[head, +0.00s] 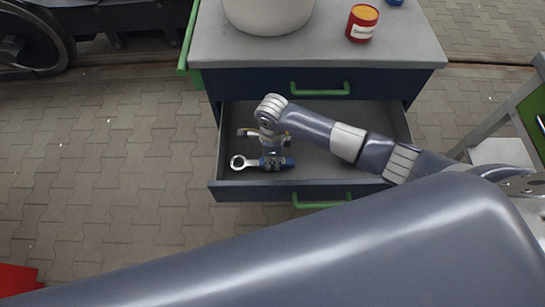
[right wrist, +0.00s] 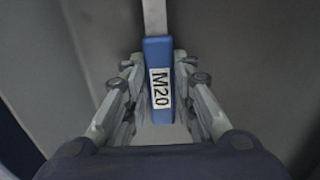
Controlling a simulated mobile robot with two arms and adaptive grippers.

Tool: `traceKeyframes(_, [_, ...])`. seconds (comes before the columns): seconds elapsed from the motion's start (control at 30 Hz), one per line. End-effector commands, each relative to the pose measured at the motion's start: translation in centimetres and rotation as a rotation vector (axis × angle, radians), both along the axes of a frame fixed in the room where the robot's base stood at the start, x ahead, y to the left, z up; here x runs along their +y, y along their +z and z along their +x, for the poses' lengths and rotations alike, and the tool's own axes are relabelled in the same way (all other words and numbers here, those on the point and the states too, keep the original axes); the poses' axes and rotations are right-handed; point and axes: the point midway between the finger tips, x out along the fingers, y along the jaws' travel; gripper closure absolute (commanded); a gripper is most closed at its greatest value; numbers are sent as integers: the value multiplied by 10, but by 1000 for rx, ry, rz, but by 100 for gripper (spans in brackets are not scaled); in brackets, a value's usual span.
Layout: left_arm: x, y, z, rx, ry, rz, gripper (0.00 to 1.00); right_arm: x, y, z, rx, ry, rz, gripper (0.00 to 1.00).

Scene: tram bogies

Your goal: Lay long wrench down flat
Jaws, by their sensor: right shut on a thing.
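The long wrench (head: 240,162) lies level in the open lower drawer (head: 345,187), near its front left part. Its silver ring end points left and its blue handle is under my right gripper (head: 273,160). In the right wrist view the blue handle (right wrist: 157,55) carries a white label reading M20, and a silver shank runs up out of the picture. My right gripper is shut on the handle, with a finger on each side. I cannot tell whether the wrench touches the drawer floor. My left gripper is not in view.
The drawer is otherwise bare where I see it. On the grey cabinet top (head: 330,45) stand a pale round container (head: 268,14) and a red tin (head: 362,24). A grey and green frame (head: 515,105) stands at the right. A wheel (head: 25,45) shows at upper left.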

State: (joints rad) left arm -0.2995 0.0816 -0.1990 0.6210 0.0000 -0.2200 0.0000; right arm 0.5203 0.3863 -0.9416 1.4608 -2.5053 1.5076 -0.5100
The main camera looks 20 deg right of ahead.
Motion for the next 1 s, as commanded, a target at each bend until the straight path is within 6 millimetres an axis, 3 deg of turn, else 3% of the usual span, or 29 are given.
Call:
traceKeyframes(0.07, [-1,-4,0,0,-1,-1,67,0,-4,1,-1,0,1,100])
traceKeyframes(0.1, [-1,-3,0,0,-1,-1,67,0,-3,0,0,0,0,71])
traceKeyframes(0.17, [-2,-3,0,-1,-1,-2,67,0,-2,0,0,0,0,57])
traceKeyframes(0.2, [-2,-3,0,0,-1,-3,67,0,-2,0,0,0,0,55])
traceKeyframes(0.63, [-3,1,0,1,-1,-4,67,0,6,1,-2,1,0,55])
traceKeyframes(1.0, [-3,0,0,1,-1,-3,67,0,82,1,-5,2,0,55])
